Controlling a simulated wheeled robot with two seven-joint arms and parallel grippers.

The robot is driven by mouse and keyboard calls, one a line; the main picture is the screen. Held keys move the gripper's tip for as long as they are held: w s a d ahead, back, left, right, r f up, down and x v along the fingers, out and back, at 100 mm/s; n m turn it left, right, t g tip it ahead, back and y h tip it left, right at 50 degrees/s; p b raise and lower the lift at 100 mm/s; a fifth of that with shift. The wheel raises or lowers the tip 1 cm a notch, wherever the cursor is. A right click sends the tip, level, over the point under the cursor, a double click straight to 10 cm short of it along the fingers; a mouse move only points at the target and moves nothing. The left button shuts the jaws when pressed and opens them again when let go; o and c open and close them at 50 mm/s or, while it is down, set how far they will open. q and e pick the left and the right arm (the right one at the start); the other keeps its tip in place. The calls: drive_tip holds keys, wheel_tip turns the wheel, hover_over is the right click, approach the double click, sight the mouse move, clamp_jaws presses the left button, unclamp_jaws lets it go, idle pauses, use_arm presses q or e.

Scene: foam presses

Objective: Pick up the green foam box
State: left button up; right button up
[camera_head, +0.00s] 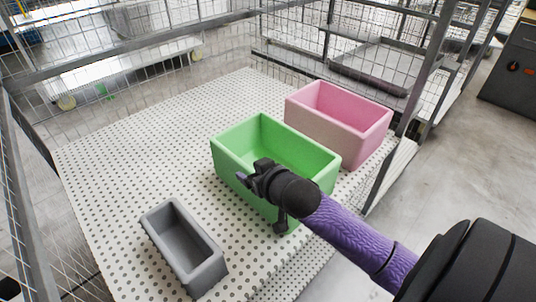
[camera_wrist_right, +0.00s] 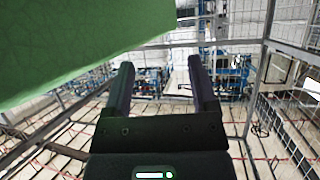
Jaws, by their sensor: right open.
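The green foam box (camera_head: 228,165) is an open-topped box standing on the dotted white surface, in the middle of the head view. My right gripper (camera_head: 250,178) is open and reaches over the near side of the green box, hiding part of that wall. In the right wrist view the green box (camera_wrist_right: 70,45) fills the upper left, close to the camera. There my right gripper's two dark fingers (camera_wrist_right: 160,72) are apart with no box wall visible between them. I cannot tell whether the gripper touches the box. My left gripper is not in view.
A pink foam box (camera_head: 325,130) stands close behind the green one to the right. A smaller grey foam box (camera_head: 183,245) stands at the front left.

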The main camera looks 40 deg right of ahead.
sight(244, 165)
drive_tip(key=b+x, duration=0.3)
drive_tip(key=x, duration=0.3)
drive_tip(key=shift+s+d+f, duration=0.1)
drive_tip(key=shift+d+f, duration=0.05)
drive_tip(key=shift+f, duration=0.05)
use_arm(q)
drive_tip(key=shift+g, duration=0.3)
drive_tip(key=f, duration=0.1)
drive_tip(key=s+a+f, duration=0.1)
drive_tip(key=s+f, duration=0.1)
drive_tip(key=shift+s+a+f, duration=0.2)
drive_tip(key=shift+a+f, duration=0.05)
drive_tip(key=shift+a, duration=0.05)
use_arm(e)
drive_tip(key=shift+r, duration=0.15)
drive_tip(key=c, duration=0.9)
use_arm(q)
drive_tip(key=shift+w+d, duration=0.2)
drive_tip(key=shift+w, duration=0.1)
use_arm(e)
clamp_jaws()
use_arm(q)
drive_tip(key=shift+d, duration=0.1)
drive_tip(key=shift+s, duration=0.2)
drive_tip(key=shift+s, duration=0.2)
